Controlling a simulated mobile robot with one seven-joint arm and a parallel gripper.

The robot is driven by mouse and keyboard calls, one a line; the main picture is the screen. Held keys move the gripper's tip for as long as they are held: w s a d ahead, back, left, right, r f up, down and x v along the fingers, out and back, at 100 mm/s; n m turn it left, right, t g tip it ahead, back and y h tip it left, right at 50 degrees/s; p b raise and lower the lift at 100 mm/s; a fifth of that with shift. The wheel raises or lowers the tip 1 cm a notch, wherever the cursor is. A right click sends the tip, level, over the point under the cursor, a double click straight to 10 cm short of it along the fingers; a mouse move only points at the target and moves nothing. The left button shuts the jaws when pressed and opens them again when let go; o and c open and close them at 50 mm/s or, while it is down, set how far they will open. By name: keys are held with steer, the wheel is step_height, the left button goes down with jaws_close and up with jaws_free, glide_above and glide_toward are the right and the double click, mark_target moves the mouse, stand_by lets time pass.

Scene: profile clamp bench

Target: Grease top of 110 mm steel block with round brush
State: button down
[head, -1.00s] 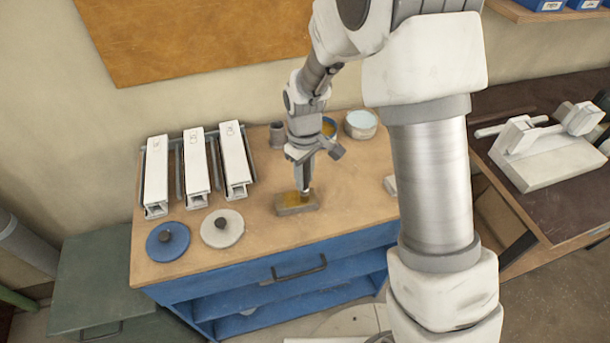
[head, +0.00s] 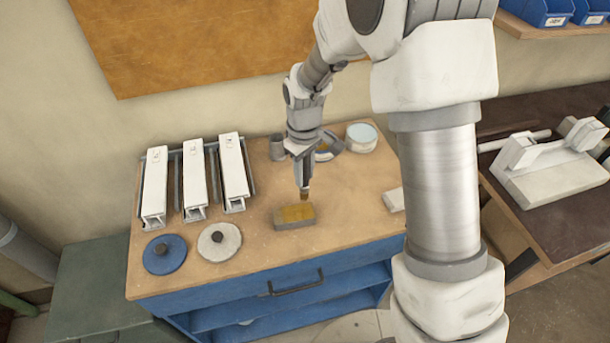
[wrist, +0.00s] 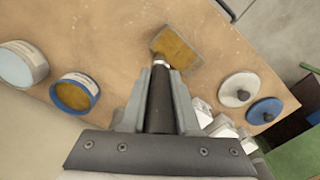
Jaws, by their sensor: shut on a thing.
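The steel block (head: 294,224) lies on the wooden bench top, and its top carries a yellow-brown grease layer. In the wrist view the block (wrist: 176,46) also shows grease over most of its top. My gripper (head: 303,172) is shut on the round brush (wrist: 159,85), a dark handle with a light metal band. The brush points down, its bristles (head: 304,194) just above the block's far right part; I cannot tell for sure whether they touch. The open blue-rimmed grease tin (wrist: 75,93) holds yellow-brown grease; my gripper partly hides it in the head view.
A tin with a pale blue top (head: 361,137) and a grey cup (head: 277,147) stand at the back. Several white profiles (head: 195,180) rest at the left. A blue lid (head: 165,254) and a white lid (head: 219,243) lie in front. A pale block (head: 393,199) lies right.

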steer(key=shift+r+p, duration=1.5)
steer(key=shift+r, duration=1)
steer(key=shift+w+a+f, duration=0.1)
steer(key=shift+w, duration=0.05)
